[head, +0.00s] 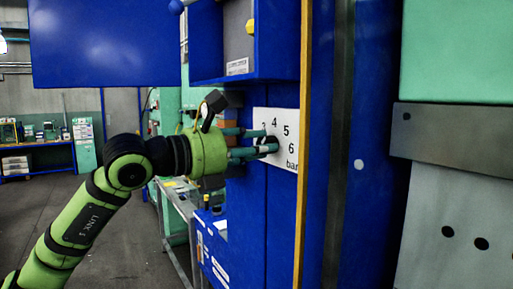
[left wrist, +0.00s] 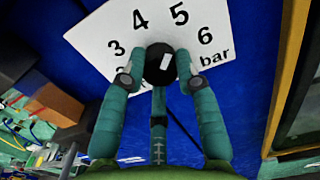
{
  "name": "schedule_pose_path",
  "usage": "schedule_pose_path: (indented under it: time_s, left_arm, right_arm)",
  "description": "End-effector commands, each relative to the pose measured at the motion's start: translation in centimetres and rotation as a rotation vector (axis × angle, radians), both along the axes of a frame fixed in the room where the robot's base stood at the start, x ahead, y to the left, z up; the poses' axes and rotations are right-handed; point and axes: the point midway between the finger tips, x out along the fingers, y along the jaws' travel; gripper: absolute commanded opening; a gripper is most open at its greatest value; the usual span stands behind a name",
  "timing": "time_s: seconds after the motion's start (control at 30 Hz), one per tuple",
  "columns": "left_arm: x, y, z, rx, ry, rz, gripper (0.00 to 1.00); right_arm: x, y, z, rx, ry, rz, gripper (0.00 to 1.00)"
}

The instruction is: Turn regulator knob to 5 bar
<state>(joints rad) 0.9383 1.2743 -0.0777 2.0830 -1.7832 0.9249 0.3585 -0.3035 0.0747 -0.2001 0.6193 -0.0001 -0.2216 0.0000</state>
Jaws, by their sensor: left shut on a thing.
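The regulator knob (left wrist: 155,62) is round and black, with a white mark on the right part of its face. I cannot tell exactly which number the mark points to. It sits in front of a white dial plate (left wrist: 102,36) that shows 3, 4, 5, 6 and "bar"; a lower number is partly hidden by a finger. My left gripper (left wrist: 160,84) has its fingers closed around the knob from both sides. In the head view the left gripper (head: 266,144) reaches the dial plate (head: 289,161) from the left, and its fingers hide much of the knob. My right gripper is out of view.
The plate is on a blue press cabinet (head: 245,215), with a yellow vertical strip (head: 302,150) just right of it. A blue box-like housing (head: 208,45) juts out above. A workbench (head: 178,207) stands behind my arm. Open floor shows at left.

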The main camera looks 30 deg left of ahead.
Motion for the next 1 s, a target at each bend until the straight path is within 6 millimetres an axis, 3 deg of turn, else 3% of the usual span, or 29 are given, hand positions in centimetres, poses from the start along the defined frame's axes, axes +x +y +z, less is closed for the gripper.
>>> schedule_pose_path:
  time_s: [0.2,0.23,0.27,0.3,0.7,1.0]
  left_arm:
    - [0.0,0.1,0.2,-0.001,-0.004,0.002,0.00]
    - [0.0,0.1,0.2,-0.001,-0.005,0.002,0.40]
    - [0.0,0.1,0.2,0.000,-0.005,0.002,0.52]
    - [0.0,0.1,0.2,0.000,-0.005,0.002,0.56]
    - [-0.2,0.2,0.1,0.000,-0.002,0.002,0.56]
    - [-1.9,1.0,-0.1,0.002,0.002,0.005,0.56]
  right_arm:
    - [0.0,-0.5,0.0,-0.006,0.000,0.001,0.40]
    - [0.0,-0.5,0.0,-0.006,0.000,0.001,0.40]
    - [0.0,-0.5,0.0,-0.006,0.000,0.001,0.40]
    - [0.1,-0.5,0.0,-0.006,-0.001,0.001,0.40]
    - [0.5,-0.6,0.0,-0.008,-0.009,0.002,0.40]
    - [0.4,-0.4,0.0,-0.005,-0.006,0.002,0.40]
